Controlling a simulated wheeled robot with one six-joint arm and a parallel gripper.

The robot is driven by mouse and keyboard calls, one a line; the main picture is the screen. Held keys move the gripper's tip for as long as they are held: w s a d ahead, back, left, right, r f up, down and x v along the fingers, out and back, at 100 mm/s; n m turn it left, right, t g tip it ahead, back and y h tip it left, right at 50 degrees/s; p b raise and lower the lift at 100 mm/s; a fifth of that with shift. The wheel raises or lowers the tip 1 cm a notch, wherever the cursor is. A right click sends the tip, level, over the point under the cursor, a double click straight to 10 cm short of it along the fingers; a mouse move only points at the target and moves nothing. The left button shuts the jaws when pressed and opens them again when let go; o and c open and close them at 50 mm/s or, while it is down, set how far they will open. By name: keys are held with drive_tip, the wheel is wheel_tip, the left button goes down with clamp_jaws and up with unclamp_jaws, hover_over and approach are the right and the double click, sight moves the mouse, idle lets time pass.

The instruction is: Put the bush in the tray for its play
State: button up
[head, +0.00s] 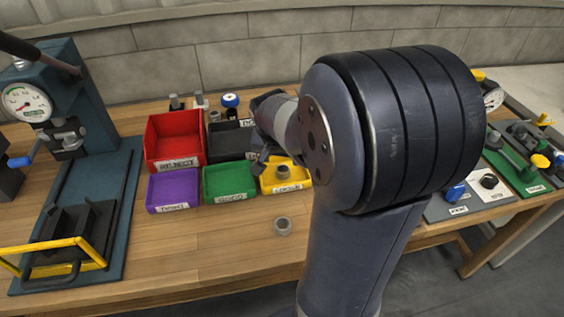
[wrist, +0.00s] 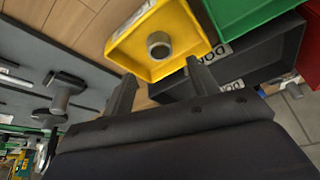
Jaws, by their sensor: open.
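A short grey ring-shaped bush (wrist: 160,45) stands inside the yellow tray (wrist: 187,18), seen in the wrist view. In the head view the yellow tray (head: 306,179) is at the right end of the front row of trays, with a grey bush (head: 281,170) in it. In the head view my arm partly hides the gripper.
A purple tray (head: 173,190), green tray (head: 229,181), red tray (head: 174,138) and black tray (head: 231,137) stand beside and behind. A press with a dial (head: 27,103) is at left. Boards with coloured-knob fixtures (head: 480,190) are at right. The bench front is mostly clear.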

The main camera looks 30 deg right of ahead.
drive_tip(key=v, duration=0.5)
